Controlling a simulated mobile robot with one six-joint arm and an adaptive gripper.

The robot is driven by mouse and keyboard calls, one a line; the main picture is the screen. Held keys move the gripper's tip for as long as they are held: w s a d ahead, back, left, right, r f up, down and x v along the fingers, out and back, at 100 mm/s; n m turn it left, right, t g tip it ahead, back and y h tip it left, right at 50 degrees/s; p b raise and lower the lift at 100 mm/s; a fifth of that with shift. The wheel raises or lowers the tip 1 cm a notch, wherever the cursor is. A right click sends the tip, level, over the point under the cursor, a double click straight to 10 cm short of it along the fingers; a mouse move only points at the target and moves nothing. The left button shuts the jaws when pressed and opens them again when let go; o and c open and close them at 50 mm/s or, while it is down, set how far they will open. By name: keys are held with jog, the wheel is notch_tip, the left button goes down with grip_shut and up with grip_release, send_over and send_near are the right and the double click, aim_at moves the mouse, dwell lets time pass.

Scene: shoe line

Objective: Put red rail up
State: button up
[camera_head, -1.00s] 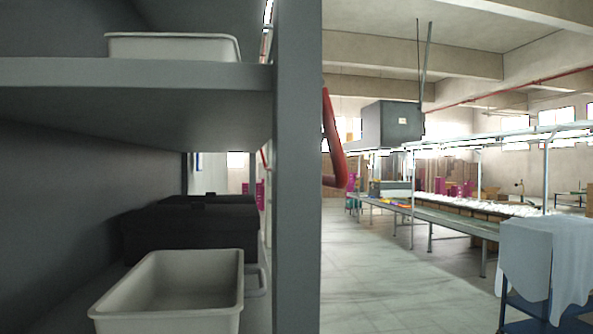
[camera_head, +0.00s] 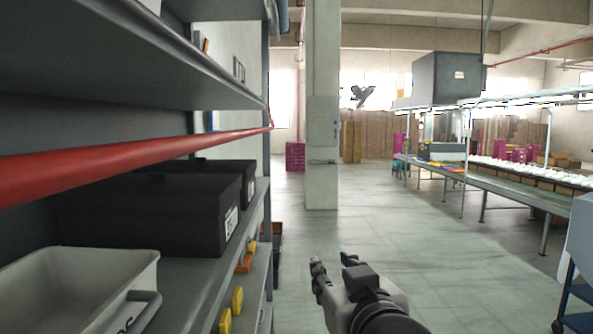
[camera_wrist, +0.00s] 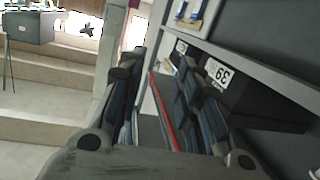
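The red rail (camera_head: 110,155) runs along the front of the grey shelf rack at the left in the head view, between the upper shelf and the bins. In the wrist view the red rail (camera_wrist: 163,112) shows as a thin strip, in line with the gap between my fingers. My gripper (camera_head: 334,262) is at the lower middle of the head view, to the right of the rack and apart from the rail. In the wrist view my gripper (camera_wrist: 157,78) has its fingers spread with nothing between the tips.
A white bin (camera_head: 75,285) and black bins (camera_head: 150,215) stand on the shelf behind and below the rail. Yellow clips (camera_head: 237,299) sit on the lower shelf edge. A pillar (camera_head: 322,170) stands ahead. The aisle floor (camera_head: 410,235) is clear; a conveyor line (camera_head: 480,180) runs at the right.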

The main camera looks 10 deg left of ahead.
aim_at(255, 131)
jog(key=s+a+r+m+t, duration=0.1)
jog(key=s+a+r+t, duration=0.1)
jog(key=a+r+t, duration=0.6)
jog(key=s+a+r+m+t, duration=0.1)
jog(key=a+r+t, duration=0.2)
jog(key=a+r, duration=0.5)
jog(key=shift+m, duration=0.3)
jog(key=w+r, duration=0.1)
jog(key=w, duration=0.3)
jog(key=w+r, duration=0.2)
jog(key=w, duration=0.3)
jog(key=w+a+r, duration=0.1)
jog(key=w, duration=0.4)
jog(key=shift+r, duration=0.3)
jog(key=shift+w+a+r, duration=0.2)
jog(key=shift+w+r, duration=0.25)
grip_shut()
